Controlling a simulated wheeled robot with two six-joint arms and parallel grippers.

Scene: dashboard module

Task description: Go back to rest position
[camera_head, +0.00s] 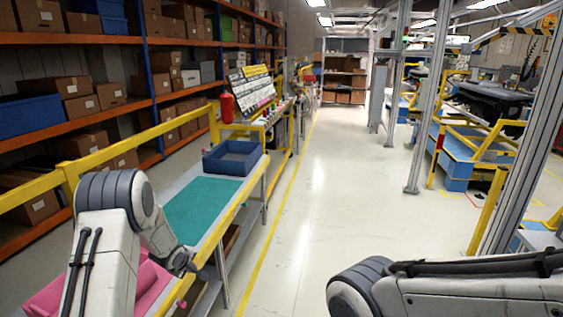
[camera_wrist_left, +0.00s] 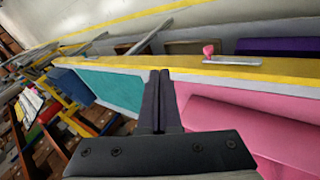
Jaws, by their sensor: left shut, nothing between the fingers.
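My left arm comes in from the left in the head view, bent over the near end of the workbench. Its wrist end is low, close to the bench's yellow front edge. In the left wrist view my left gripper (camera_wrist_left: 159,78) has its two dark fingers together, with nothing between them. A pink object (camera_wrist_left: 245,130) lies close to the fingers, on the right in that view. It also shows under my left arm in the head view (camera_head: 148,283). My right arm shows at the lower right of the head view; its gripper is out of frame.
The bench carries a teal mat (camera_head: 203,208) and a blue bin (camera_head: 232,158). A yellow rail (camera_head: 112,155) runs behind it, with shelves of boxes beyond. Clear white floor (camera_head: 305,215) lies to the right of the bench. A metal post (camera_head: 528,120) stands at right.

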